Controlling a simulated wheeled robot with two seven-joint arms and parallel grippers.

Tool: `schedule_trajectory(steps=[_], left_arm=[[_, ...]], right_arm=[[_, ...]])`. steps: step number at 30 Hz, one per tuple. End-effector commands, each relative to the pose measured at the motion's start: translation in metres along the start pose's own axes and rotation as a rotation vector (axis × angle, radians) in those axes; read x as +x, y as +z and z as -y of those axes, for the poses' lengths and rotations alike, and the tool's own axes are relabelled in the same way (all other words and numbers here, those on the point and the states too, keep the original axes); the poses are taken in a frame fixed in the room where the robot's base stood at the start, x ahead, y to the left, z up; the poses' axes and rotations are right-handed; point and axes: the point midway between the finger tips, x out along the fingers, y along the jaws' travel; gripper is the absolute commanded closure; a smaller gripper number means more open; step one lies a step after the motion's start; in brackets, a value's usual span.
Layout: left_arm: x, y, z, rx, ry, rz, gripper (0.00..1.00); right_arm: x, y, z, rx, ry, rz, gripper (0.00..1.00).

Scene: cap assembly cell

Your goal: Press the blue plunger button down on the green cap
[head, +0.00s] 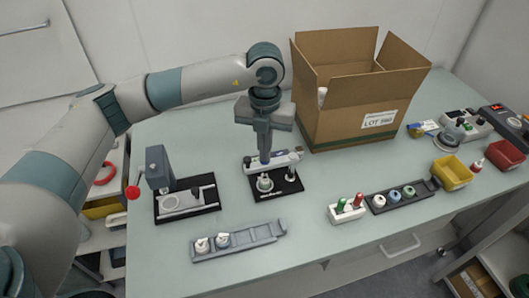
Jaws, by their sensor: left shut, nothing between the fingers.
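My left gripper (264,158) points straight down, its fingers together and empty. Its tips are over the black fixture (288,190) near the middle of the table. A pale grey-green round part (264,183) stands on this fixture just below the fingertips. I cannot tell whether the tips touch it. It may be the green cap, but its colour is hard to make out. The fingers overlap the space above it, and I cannot pick out a blue plunger button there. My right gripper is not in view.
A press with a red knob (133,193) stands left. A grey tray (264,233) holds small capped parts in front. An open carton (345,130) stands behind right. A dark tray (422,194) with several caps and a yellow bin (453,174) are at right.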

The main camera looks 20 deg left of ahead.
Motion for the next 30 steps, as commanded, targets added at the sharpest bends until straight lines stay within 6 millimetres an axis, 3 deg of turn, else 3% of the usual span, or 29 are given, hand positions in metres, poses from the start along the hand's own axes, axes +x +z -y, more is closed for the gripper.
schedule_trajectory(steps=[19,30], left_arm=[[-0.001,0.000,0.000,0.000,0.001,-0.001,1.00],[-0.023,0.000,0.000,0.000,0.000,0.000,1.00]], right_arm=[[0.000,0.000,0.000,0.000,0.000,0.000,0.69],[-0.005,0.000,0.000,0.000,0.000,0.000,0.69]])
